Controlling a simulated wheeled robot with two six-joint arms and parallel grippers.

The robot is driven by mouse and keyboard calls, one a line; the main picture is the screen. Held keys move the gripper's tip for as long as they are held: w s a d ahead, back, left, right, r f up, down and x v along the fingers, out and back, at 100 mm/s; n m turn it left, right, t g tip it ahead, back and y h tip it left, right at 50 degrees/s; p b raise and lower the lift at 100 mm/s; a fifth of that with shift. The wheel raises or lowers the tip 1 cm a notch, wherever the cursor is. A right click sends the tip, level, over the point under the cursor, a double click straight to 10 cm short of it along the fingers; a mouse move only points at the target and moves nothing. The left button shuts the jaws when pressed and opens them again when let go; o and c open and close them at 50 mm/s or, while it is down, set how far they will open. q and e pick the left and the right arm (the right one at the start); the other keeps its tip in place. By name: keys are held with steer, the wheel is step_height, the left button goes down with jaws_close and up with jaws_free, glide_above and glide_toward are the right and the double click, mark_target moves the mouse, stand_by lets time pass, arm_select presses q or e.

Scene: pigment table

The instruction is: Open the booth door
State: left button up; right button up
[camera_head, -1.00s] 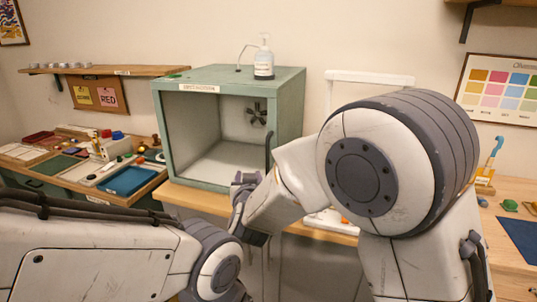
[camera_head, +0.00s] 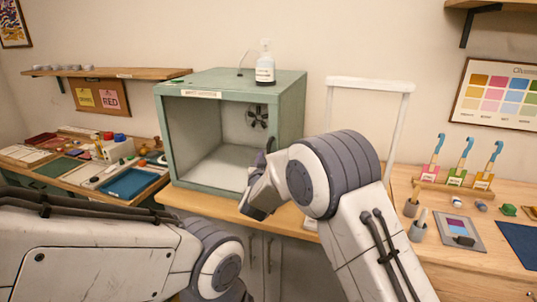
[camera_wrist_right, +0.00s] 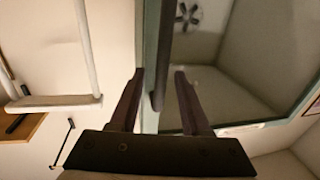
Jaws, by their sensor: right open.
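The booth (camera_head: 290,120) is a green box with a clear front and a fan inside, at the middle of the head view. Its front looks shut, though the clear pane is hard to make out. A dark upright handle (camera_head: 269,146) stands at the front's right edge. In the right wrist view the handle (camera_wrist_right: 163,45) runs between the fingertips of my right gripper (camera_wrist_right: 160,73), which is open; contact cannot be told. In the head view the right gripper (camera_head: 256,203) is mostly hidden by its own arm. My left arm shows at lower left; its gripper is out of view.
A pump bottle (camera_head: 265,66) stands on the booth. Pigment trays (camera_head: 128,183) lie to the left. A white frame (camera_head: 370,82) stands to the right, with a rack of blue-handled tools (camera_head: 458,182) beyond it.

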steer(key=shift+w, duration=0.2)
jaws_close()
stand_by(1.4)
